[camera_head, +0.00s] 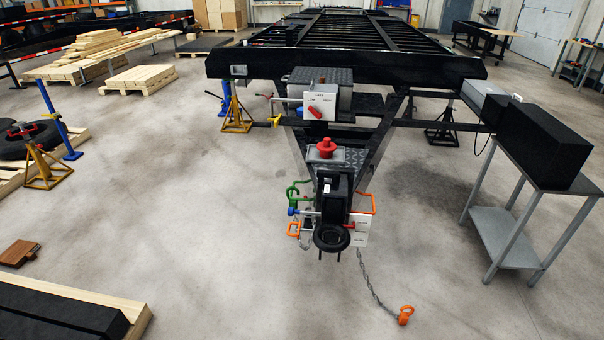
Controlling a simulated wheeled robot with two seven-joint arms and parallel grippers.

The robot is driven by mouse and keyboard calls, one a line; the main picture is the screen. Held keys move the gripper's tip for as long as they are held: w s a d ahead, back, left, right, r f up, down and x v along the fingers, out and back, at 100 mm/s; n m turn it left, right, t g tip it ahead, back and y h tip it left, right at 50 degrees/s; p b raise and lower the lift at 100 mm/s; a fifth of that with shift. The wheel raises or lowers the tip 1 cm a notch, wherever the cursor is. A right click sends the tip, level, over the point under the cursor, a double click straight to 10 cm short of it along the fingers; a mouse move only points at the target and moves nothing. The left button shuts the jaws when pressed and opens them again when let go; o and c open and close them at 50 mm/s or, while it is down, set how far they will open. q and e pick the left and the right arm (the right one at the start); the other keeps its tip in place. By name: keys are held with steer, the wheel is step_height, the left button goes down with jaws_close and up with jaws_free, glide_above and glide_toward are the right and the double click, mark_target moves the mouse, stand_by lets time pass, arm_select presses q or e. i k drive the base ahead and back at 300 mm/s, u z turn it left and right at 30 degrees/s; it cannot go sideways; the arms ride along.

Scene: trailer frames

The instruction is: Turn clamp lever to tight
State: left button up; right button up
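A black trailer frame (340,68) stands in the middle, its narrow tongue pointing toward me. A light panel (320,101) on the tongue carries a short red lever (315,112), tilted down to the right. A second white plate (360,230) sits low at the coupler, with a small red part (349,226) at its left edge. The black coupler and jack (333,195) stand in front, with a round black ring (331,238) below. The labels are too small to read, so I cannot tell which part is the clamp lever. Neither gripper is in view.
A grey metal table (505,240) with a black box (543,146) stands at the right. An orange hook (405,315) on a chain lies on the floor. Yellow jack stands (236,115) and lumber (90,55) are at the left. Timber (135,318) lies front left. Floor before the tongue is mostly clear.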

mark_target(335, 175)
steer(key=u, duration=0.4)
steer(key=k, duration=0.45)
steer(key=z, duration=0.7)
steer(key=i, duration=0.95)
steer(key=z, duration=0.45)
steer(key=i, duration=1.1)
steer(key=u, duration=1.4)
steer(key=i, duration=0.3)
steer(key=u, duration=0.25)
